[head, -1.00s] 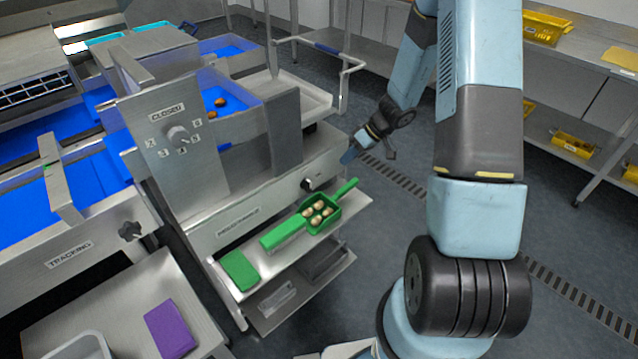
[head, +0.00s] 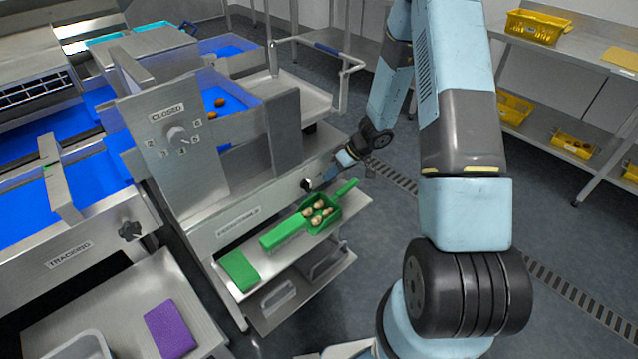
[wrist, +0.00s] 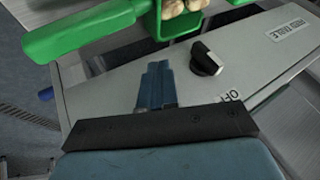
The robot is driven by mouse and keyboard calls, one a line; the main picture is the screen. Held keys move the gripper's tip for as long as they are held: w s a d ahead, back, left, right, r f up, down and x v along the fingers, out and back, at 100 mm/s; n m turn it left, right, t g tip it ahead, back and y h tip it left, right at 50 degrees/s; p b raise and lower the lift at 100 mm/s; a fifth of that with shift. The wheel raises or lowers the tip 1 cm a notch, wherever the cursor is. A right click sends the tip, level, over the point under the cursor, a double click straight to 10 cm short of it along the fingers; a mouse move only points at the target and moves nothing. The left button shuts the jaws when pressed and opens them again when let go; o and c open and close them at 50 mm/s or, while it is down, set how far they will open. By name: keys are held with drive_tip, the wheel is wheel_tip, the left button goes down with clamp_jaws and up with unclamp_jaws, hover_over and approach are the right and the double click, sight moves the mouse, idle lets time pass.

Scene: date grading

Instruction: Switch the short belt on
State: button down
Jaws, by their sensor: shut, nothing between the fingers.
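A black rotary knob (head: 307,184) with a pale mark sits on the front panel (head: 270,205) of the steel machine holding the short blue belt (head: 232,98). In the wrist view the knob (wrist: 207,58) is close up, beside lettering that starts "OF" and is partly hidden. My gripper (head: 333,172) is at the right end of this panel, just right of the knob. In the wrist view my gripper (wrist: 156,68) has its fingers shut together and empty, left of the knob with a small gap. Whether the fingertips touch the panel cannot be told.
A green scoop (head: 275,236) holding several dates lies on the shelf below the panel; its handle reaches up near my gripper. Another dial (head: 178,136) labelled CLOSED and a TRACKING knob (head: 130,231) are farther left.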

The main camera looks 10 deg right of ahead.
sight(311, 191)
drive_tip(key=a, duration=0.1)
drive_tip(key=s+a+f, duration=0.1)
drive_tip(key=a, duration=0.1)
drive_tip(key=shift+s+f, duration=0.1)
drive_tip(key=shift+s, duration=0.1)
drive_tip(key=shift+s+a, duration=0.35)
drive_tip(key=shift+a, duration=0.3)
drive_tip(key=shift+f+m+g+y, duration=0.45)
drive_tip(key=shift+g+y, duration=0.25)
drive_tip(key=shift+y, duration=0.6)
drive_tip(key=shift+f, duration=0.1)
drive_tip(key=shift+f+y, duration=0.1)
drive_tip(key=shift+y, duration=0.5)
drive_tip(key=shift+a+f+m+g+y, duration=0.1)
drive_tip(key=shift+f+m+g+y, duration=0.15)
drive_tip(key=shift+g+y, duration=0.4)
idle(3.0)
drive_tip(key=shift+r, duration=0.15)
